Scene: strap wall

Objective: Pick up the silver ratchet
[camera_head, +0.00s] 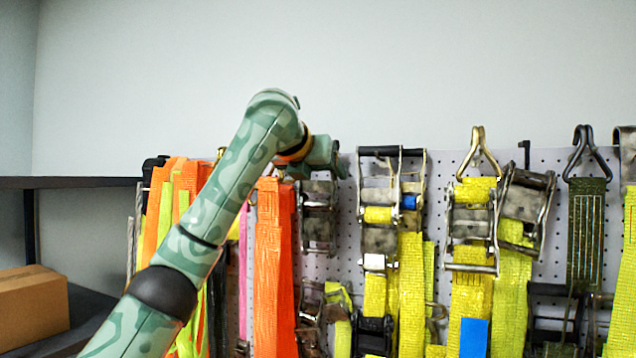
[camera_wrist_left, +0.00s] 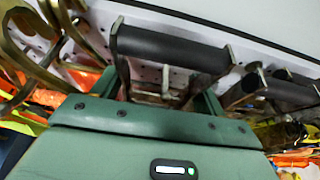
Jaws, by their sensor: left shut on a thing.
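A silver ratchet (camera_head: 318,217) hangs on the pegboard just below my left gripper (camera_head: 325,160), which is at its top end. In the left wrist view, the ratchet's dark bar handle (camera_wrist_left: 172,47) crosses in front of my left gripper (camera_wrist_left: 163,88). The gripper is shut on the ratchet. The exact contact is hard to make out, since the hand and handle hide it. The ratchet appears upright against the board. My right gripper is in neither view.
Orange straps (camera_head: 274,270) hang left of the ratchet. Another ratchet with yellow webbing (camera_head: 380,200) hangs close on the right. Several more ratchets and hooks follow further right. A dark shelf (camera_head: 75,182) and cardboard box (camera_head: 33,305) are at the left. The wall above is clear.

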